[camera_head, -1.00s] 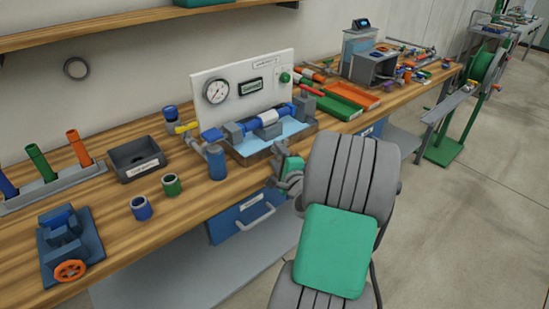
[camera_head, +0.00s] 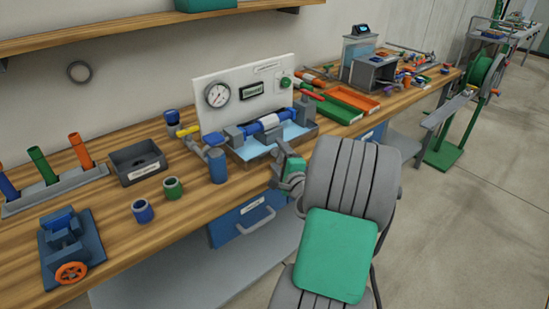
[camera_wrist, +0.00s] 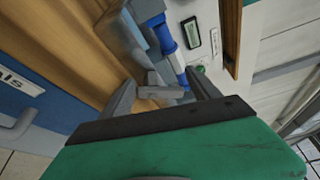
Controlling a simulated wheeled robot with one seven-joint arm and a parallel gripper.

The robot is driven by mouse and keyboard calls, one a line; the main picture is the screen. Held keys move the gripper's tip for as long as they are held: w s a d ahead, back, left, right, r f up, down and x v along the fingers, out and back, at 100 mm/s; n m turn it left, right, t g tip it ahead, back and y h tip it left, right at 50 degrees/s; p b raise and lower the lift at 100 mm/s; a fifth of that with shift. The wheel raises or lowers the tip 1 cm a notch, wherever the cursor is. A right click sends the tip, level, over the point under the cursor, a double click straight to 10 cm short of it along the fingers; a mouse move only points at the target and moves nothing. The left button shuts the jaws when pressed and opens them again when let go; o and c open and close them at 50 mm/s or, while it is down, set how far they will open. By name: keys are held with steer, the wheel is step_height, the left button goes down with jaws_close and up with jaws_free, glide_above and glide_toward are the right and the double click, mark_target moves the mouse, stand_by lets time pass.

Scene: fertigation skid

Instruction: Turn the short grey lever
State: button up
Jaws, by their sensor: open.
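My gripper (camera_wrist: 160,80) is open, with its two grey fingers spread, and it is at the front edge of the test rig on the bench. In the wrist view a small grey piece (camera_wrist: 155,91) shows between and beyond the fingertips; it looks like the short grey lever, with no clear contact. In the head view my gripper (camera_head: 279,158) is beside the rig's right front, and I cannot make out the lever there. The rig has a blue and white pipe (camera_head: 265,125) between grey blocks over a light blue tray (camera_head: 262,147).
A white panel (camera_head: 266,72) with a gauge (camera_head: 217,95) stands behind the pipe. A yellow-handled valve (camera_head: 188,131) and a blue cylinder (camera_head: 217,165) are at left. Green (camera_head: 338,110) and orange (camera_head: 360,101) trays lie at right. A blue drawer (camera_head: 228,226) is below the bench edge.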

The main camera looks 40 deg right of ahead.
steer(key=shift+s+d+f, duration=0.25)
steer(key=shift+s+d, duration=0.1)
steer(key=shift+d, duration=0.1)
steer(key=shift+s+a+f+g, duration=0.25)
steer(key=shift+a+f+g, duration=0.05)
steer(key=shift+a+f, duration=0.1)
steer(key=r+v, duration=0.1)
steer(key=v, duration=0.6)
steer(key=shift+s+r+b, duration=0.2)
steer(key=shift+b, duration=0.2)
steer(key=shift+s, duration=0.1)
